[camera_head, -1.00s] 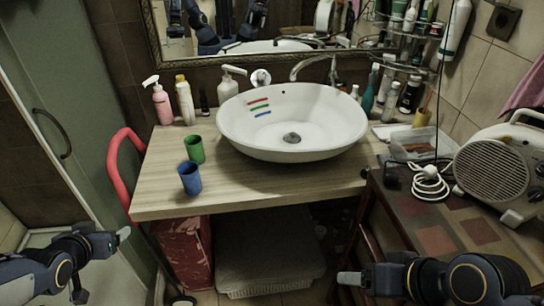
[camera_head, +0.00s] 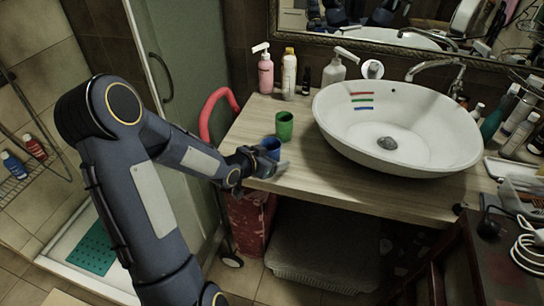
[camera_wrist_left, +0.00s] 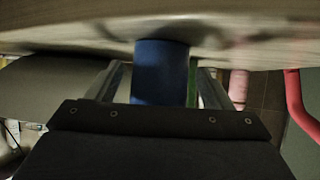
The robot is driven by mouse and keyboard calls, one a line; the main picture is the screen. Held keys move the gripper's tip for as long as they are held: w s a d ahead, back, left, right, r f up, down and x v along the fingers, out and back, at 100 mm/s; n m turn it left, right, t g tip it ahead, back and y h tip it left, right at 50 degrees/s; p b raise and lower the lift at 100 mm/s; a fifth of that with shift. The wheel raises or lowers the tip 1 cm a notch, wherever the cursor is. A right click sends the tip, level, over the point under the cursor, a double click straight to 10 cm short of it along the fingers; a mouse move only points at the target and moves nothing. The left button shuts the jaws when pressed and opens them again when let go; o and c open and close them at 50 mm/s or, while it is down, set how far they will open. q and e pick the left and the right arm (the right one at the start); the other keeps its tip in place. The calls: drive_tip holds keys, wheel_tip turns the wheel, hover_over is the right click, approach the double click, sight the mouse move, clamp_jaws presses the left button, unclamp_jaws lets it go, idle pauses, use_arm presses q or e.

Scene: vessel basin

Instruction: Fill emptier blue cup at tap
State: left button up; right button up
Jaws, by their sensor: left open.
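The blue cup (camera_head: 271,146) stands upright near the front left edge of the wooden counter. My left gripper (camera_head: 266,164) is at the cup, open, and partly hides it. In the left wrist view the blue cup (camera_wrist_left: 160,72) lies between the two spread fingers. The wrist view is upside down, with the counter at the top. I cannot see what is inside the cup. The white basin (camera_head: 397,115) stands to the right with three coloured stripes inside. The curved metal tap (camera_head: 438,70) is behind it. My right gripper is out of view.
A green cup (camera_head: 284,125) stands just behind the blue one. A pink bottle (camera_head: 266,75), a white-yellow bottle (camera_head: 289,72) and a white pump bottle (camera_head: 334,77) stand at the back. A red curved handle (camera_head: 215,105) rises left of the counter (camera_head: 330,178).

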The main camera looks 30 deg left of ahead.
sight(277, 146)
use_arm(q)
drive_tip(key=shift+w+f, duration=0.15)
drive_tip(key=shift+w, duration=0.05)
drive_tip(key=c, duration=1)
drive_tip(key=shift+c, duration=0.2)
drive_tip(key=shift+r, duration=0.35)
drive_tip(key=r, duration=0.2)
drive_tip(key=s+r, duration=0.1)
drive_tip(key=r, duration=0.1)
drive_tip(key=shift+p, duration=0.35)
drive_tip(key=s+d+r+p, duration=0.3)
drive_tip(key=s+r, duration=0.5)
drive_tip(key=s, duration=0.4)
drive_tip(key=shift+s+d+r+p, duration=0.2)
drive_tip(key=shift+s+p, duration=0.2)
drive_tip(key=shift+p, duration=0.45)
